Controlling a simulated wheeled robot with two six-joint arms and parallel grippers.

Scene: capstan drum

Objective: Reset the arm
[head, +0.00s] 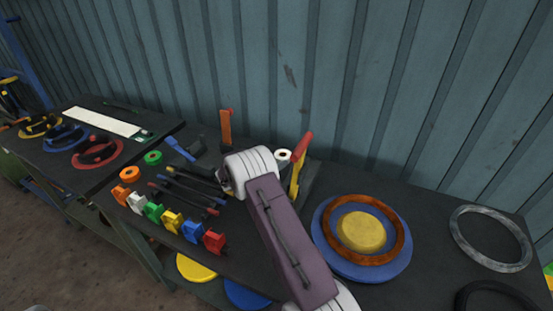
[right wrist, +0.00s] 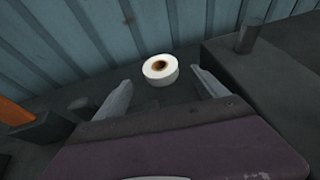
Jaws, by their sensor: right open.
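My right arm comes in from the bottom centre of the head view and reaches over the bench (head: 420,205). Its gripper is mostly hidden there behind the white wrist joint. In the right wrist view my right gripper (right wrist: 160,80) is open, with its two grey fingers apart and nothing held. A white roll (right wrist: 158,72) with a brown core shows between and beyond the fingertips, seemingly untouched. The roll also shows in the head view (head: 283,156), just right of the wrist. A red and yellow handle (head: 300,160) stands beside it. My left gripper is not in view.
A blue disc (head: 335,262) with an orange-brown ring (head: 330,243) and yellow centre lies right of my arm. A grey ring (head: 490,238) lies farther right. Several coloured clamps (head: 173,221) line the left front edge. A corrugated wall (head: 390,90) closes the back.

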